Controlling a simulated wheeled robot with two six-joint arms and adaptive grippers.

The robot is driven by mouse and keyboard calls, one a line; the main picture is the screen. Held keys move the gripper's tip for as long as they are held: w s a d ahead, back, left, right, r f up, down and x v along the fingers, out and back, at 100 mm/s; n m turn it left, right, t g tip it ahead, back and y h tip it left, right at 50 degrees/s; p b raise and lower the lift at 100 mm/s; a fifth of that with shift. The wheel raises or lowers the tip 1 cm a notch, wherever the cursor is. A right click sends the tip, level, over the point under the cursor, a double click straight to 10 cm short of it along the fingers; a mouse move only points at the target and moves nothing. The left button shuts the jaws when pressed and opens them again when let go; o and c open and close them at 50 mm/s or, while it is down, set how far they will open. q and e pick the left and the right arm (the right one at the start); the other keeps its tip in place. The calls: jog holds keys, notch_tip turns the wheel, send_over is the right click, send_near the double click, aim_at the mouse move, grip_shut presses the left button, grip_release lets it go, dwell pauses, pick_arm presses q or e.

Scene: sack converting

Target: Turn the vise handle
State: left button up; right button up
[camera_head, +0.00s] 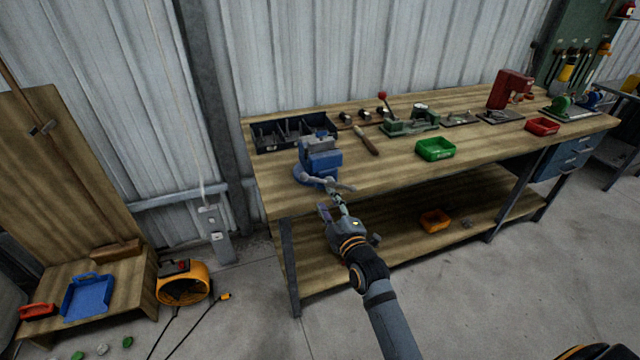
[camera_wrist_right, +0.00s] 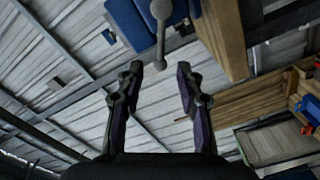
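The blue vise (camera_head: 322,158) is mounted at the left front corner of the wooden workbench. Its grey handle bar (camera_head: 343,187) sticks out at the front, just past the bench edge. My right gripper (camera_head: 331,205) is just below and in front of the handle, with its fingers pointing up at it. In the right wrist view my gripper (camera_wrist_right: 160,72) is open, one finger on each side. The handle (camera_wrist_right: 160,38) hangs in line with the gap, its lower end near the fingertips. Whether they touch I cannot tell. My left gripper is not in view.
The workbench (camera_head: 390,180) holds a black organizer (camera_head: 292,135), a hammer (camera_head: 366,140), a green bin (camera_head: 435,149) and a red bin (camera_head: 542,126). An orange bin (camera_head: 435,220) sits on the lower shelf. A yellow fan (camera_head: 184,284) stands on the floor at left.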

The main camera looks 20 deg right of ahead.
aim_at(315, 181)
jog(key=w+p, duration=0.1)
jog(key=w, duration=0.7)
jog(key=shift+w+a, duration=0.15)
jog(key=shift+w, duration=0.15)
grip_shut()
